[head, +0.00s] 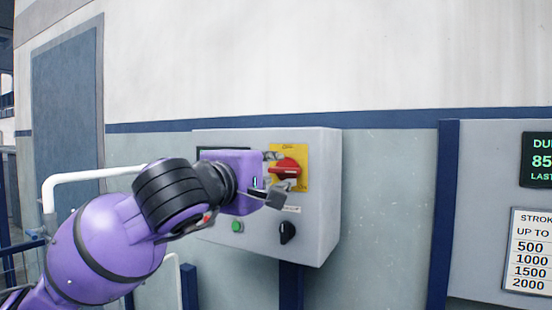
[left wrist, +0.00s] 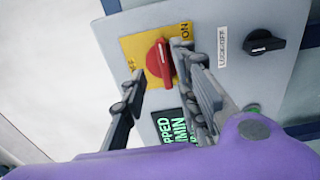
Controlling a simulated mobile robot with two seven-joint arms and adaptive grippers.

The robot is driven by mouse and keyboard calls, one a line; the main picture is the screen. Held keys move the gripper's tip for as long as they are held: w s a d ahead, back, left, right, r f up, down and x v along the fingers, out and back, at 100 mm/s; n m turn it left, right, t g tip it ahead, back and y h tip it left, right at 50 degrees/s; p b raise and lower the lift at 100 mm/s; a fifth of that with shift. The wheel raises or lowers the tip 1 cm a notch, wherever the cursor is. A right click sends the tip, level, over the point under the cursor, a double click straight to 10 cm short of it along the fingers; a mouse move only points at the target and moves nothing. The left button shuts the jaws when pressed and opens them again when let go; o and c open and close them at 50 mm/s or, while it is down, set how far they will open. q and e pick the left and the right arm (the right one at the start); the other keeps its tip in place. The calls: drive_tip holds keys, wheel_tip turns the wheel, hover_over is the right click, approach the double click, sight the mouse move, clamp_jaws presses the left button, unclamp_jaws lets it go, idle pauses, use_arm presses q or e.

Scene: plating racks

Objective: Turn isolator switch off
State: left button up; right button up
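The isolator switch is a red rotary handle (head: 286,168) on a yellow plate (head: 303,153), on the front of a grey control box. Its handle lies roughly level in the head view. In the left wrist view the red handle (left wrist: 159,62) is in front of the fingertips, and "ON" is legible on the yellow plate (left wrist: 130,46). My left gripper (head: 273,176) is open at the switch, with its fingers (left wrist: 163,80) on either side of the handle, the right one closer. I cannot tell whether they touch it. My right gripper is not in view.
The control box (head: 325,185) also carries a green button (head: 237,227), a black knob (head: 287,232) and a display partly hidden by my left gripper. A white rail (head: 90,174) stands left. A grey panel with a sign (head: 530,250) is right.

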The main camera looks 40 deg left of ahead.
sight(281, 172)
use_arm(q)
drive_tip(key=shift+f+x, duration=0.15)
drive_tip(key=shift+x, duration=0.65)
drive_tip(key=shift+f+x, duration=0.15)
drive_tip(key=shift+x, duration=0.65)
clamp_jaws()
